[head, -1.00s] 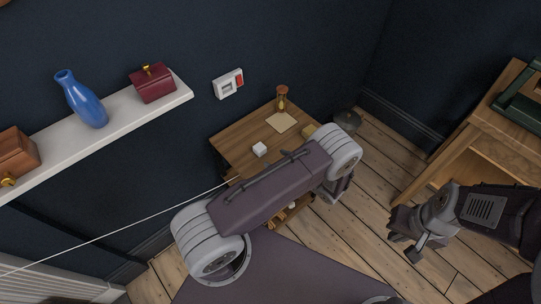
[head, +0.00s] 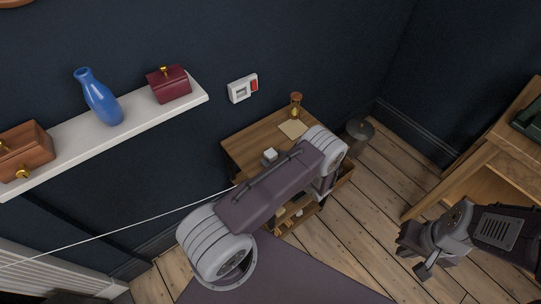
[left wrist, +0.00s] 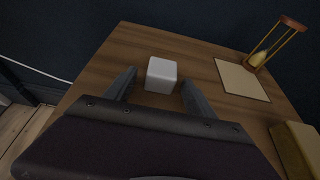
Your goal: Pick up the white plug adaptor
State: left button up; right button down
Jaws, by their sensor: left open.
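The white plug adaptor (head: 270,155) is a small white cube on top of the small wooden table (head: 250,140). In the left wrist view the white plug adaptor (left wrist: 161,75) sits on the tabletop just ahead of and between the fingertips of my left gripper (left wrist: 157,84). That gripper is open and empty. In the head view my left arm hides most of that gripper. My right gripper (head: 412,252) hangs at the right over the floor, clear of the table. I cannot tell how far its fingers are apart.
An hourglass (left wrist: 274,42), a paper sheet (left wrist: 242,80) and a yellowish block (left wrist: 296,148) are on the tabletop. A white wall shelf (head: 140,122) holds a blue vase (head: 101,98) and boxes. A metal bin (head: 357,135) stands right of the table.

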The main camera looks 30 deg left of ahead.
aim_at(275, 152)
pick_arm(q)
grip_shut()
jog(key=shift+r, duration=0.1)
notch_tip(275, 152, up, 4)
jog(key=shift+r+p, duration=0.15)
jog(key=shift+p, duration=0.3)
jog(key=w+d+r, duration=0.3)
jog(key=d+r, duration=0.3)
jog(key=d, duration=0.5)
jog(key=shift+d+r+b, duration=0.2)
jog(key=shift+r+b, duration=0.1)
